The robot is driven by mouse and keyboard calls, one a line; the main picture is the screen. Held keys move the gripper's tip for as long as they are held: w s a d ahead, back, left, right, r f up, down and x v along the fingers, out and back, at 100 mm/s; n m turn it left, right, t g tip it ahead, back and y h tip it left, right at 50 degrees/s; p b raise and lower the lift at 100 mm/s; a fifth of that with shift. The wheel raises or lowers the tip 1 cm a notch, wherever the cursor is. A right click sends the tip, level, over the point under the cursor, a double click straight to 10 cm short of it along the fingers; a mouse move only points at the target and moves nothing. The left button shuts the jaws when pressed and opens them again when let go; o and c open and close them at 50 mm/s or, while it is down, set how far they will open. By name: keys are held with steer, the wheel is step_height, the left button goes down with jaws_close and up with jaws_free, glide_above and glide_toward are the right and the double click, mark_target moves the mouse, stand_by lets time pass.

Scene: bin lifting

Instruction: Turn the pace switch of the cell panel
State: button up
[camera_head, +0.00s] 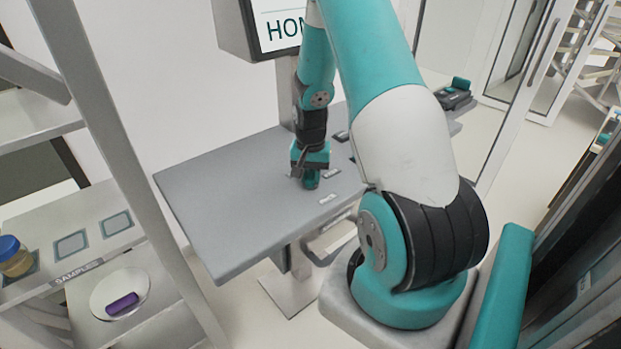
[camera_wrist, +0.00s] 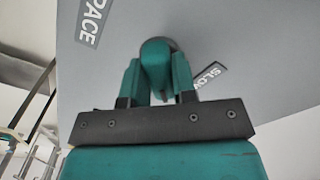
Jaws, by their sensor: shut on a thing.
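The cell panel (camera_head: 215,185) is a grey sloped top on a stand, below a screen. The pace switch (camera_wrist: 157,62) is a teal knob on the panel, seen in the wrist view between a "PACE" label (camera_wrist: 91,20) and a "SLOW" label (camera_wrist: 209,76). In the head view the switch (camera_head: 311,180) shows just under my gripper (camera_head: 309,170). My gripper (camera_wrist: 158,82) is shut on the switch, one finger on each side of it. The fingers and the arm hide part of the switch and of the panel behind.
At left, a shelf holds a blue-lidded jar (camera_head: 14,258) and a purple item (camera_head: 122,304) on a white round plate. The left part of the panel top is bare. Glass doors stand at right.

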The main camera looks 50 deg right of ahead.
mark_target(311, 174)
steer(key=n+b, duration=0.1)
steer(key=n, duration=0.3)
steer(key=shift+n, duration=0.4)
steer(key=shift+n+b, duration=0.55)
steer(key=shift+n, duration=1.65)
steer(key=o, duration=0.9)
steer(key=shift+r, duration=0.15)
step_height(311, 174, up, 17)
steer(key=b, duration=0.3)
steer(key=shift+r, duration=0.1)
